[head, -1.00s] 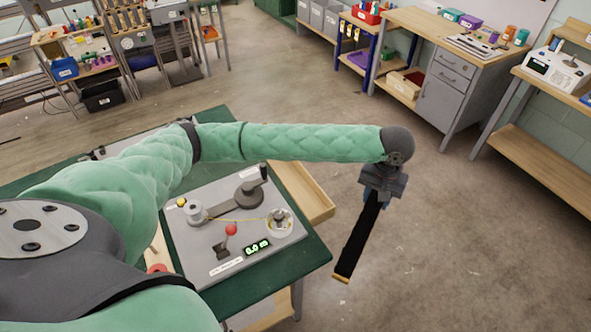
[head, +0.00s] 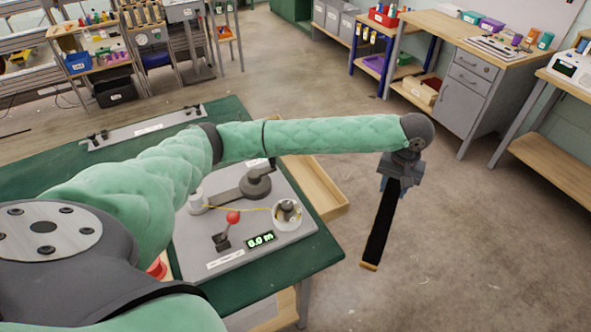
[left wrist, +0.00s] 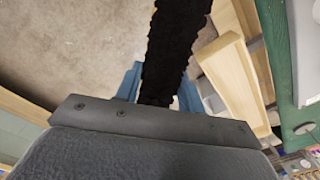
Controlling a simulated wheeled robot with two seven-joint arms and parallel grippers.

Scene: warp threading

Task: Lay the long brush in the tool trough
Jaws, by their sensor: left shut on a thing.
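The long brush (head: 380,228) has black bristles and a wooden tip at its lower end. My left gripper (head: 394,186) is shut on its upper end, and the brush hangs down at a slant over open floor, right of the green table. In the left wrist view the dark brush (left wrist: 178,40) runs up from between the blue fingers of my left gripper (left wrist: 158,92). The tool trough (head: 322,196) looks to be the light wooden tray along the table's right side. The brush is apart from it, to its right. The wooden trough also shows in the left wrist view (left wrist: 232,75). My right gripper is out of view.
On the green table (head: 318,262) stands a grey winding device (head: 285,238) with a red-knobbed lever and a display. My left arm passes above it. A grey cabinet bench (head: 470,85) and shelves stand farther back. The floor around the brush is clear.

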